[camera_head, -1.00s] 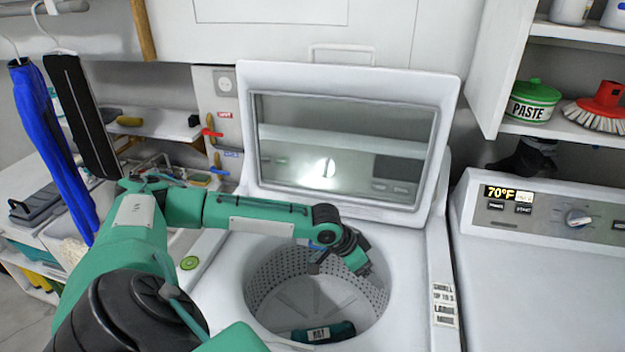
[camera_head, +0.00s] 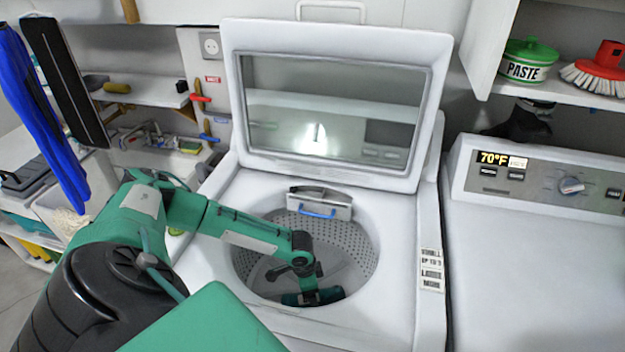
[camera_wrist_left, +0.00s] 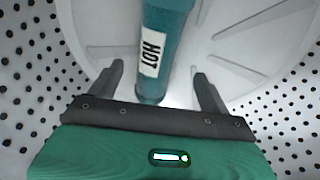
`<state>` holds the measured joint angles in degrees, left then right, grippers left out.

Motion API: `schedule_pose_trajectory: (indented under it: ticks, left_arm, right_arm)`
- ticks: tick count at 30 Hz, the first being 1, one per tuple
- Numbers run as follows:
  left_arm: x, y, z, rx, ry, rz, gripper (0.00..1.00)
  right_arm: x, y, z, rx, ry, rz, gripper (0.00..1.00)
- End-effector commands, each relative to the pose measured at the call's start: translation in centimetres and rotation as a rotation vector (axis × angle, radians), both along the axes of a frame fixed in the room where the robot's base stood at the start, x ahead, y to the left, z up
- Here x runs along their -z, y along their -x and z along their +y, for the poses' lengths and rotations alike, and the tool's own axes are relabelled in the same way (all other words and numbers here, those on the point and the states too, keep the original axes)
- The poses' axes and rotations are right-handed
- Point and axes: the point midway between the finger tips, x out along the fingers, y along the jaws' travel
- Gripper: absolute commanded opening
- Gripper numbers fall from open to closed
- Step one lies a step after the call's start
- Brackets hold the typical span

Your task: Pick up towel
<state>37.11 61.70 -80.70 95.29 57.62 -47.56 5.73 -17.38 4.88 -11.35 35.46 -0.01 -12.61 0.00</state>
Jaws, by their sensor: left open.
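My left gripper (camera_head: 309,296) reaches down into the drum over the towel, which hides the fingers there. In the left wrist view the open fingers (camera_wrist_left: 158,70) stand on either side of the near end of the towel (camera_wrist_left: 170,25), with a gap on both sides. The towel runs away from the gripper between them. My right gripper is not in view.
The washer lid (camera_head: 315,172) stands open behind the drum. A tray with a blue handle (camera_head: 318,212) sits at the rear rim. The perforated drum wall surrounds my gripper. A dryer (camera_head: 545,235) stands to the right, and shelves with tools are at the left.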

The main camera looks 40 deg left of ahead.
Motion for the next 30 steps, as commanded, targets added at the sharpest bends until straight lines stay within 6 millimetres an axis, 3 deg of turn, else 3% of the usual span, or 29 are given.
schedule_pose_trajectory:
  ticks: [12,22,30]
  left_arm:
    - [4.7,0.0,-0.4,-0.001,0.0,0.001,0.8]
    - [5.3,-0.1,-0.4,-0.001,0.0,0.0,0.8]
    - [5.3,-0.1,-0.4,-0.001,0.0,0.0,0.29]
  right_arm:
    - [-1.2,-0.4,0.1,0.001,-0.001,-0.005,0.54]
    - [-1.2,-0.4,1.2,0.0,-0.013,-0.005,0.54]
    - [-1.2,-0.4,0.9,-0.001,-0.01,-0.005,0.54]
